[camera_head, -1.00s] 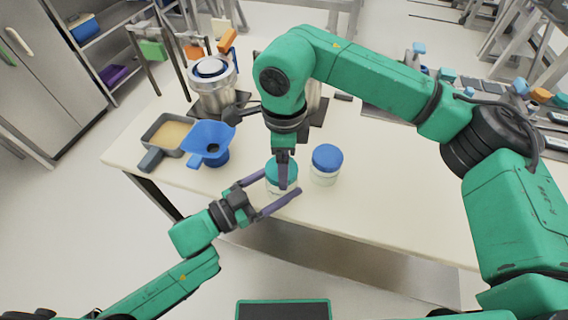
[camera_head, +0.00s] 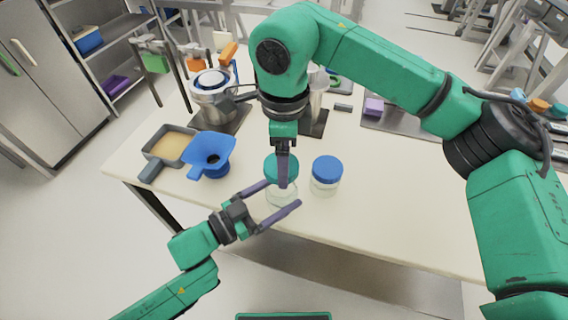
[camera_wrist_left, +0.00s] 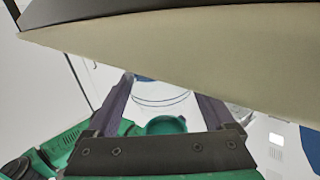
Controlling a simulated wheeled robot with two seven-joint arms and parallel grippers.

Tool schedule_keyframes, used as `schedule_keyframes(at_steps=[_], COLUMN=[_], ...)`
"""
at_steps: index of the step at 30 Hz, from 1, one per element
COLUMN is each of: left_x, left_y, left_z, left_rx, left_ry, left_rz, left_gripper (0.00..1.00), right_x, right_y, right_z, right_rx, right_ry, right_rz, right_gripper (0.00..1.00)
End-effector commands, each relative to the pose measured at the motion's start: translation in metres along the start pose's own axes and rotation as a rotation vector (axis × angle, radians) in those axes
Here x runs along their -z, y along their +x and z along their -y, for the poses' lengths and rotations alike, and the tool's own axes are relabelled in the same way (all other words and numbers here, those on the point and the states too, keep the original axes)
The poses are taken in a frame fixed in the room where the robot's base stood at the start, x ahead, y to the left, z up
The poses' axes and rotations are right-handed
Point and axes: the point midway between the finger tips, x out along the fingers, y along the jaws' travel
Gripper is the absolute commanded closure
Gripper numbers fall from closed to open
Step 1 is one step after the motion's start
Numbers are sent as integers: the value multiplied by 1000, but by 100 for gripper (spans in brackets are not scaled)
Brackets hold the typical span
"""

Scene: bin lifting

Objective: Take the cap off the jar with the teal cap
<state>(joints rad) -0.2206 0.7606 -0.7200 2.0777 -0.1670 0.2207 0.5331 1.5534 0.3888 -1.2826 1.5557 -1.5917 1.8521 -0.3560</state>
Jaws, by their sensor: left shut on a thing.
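The clear jar (camera_head: 281,197) stands near the table's front edge, between the purple fingers of my left gripper (camera_head: 279,194). That gripper is shut on the jar's body, which also shows in the left wrist view (camera_wrist_left: 158,92). The teal cap (camera_head: 271,168) is at the fingertips of my right gripper (camera_head: 283,182), which points down from above. The cap looks raised off the jar; a teal ring, likely the cap (camera_wrist_left: 165,125), shows apart from the jar in the left wrist view. The right fingers partly hide the cap.
A blue-capped jar (camera_head: 327,175) stands close on the right. A blue funnel (camera_head: 209,150) and a grey pan (camera_head: 168,143) are at the left. A metal pot (camera_head: 213,100) stands behind. The table (camera_head: 400,200) is clear at the right front.

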Motion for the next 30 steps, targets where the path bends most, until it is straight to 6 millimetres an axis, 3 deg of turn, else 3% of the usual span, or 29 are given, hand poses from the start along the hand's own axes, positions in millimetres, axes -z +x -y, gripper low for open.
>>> schedule_keyframes(at_steps=[1, 2, 3, 14, 23, 30], left_x=[0, 0, 0, -1, -2, 0], left_y=[0, 0, 0, -8, -52, -97], left_z=[0, 0, 0, 0, 0, -1], left_rx=[0, 0, 0, 1, 1, -1], left_ry=[0, 0, 0, -1, -4, -4], left_rz=[-1, -1, -1, 0, 5, 5], left_gripper=[100, 5, 0, 0, 0, 0], right_x=[0, 0, 0, 0, 0, 0], right_y=[0, 0, 0, 2, 5, 1], right_z=[0, 0, 0, 0, 0, 0], right_rx=[0, 0, 0, 0, 1, 1], right_ry=[0, 0, 0, 1, 1, 1], right_rz=[0, 0, 0, 0, 0, 0], right_gripper=[85, 85, 85, 85, 85, 85])
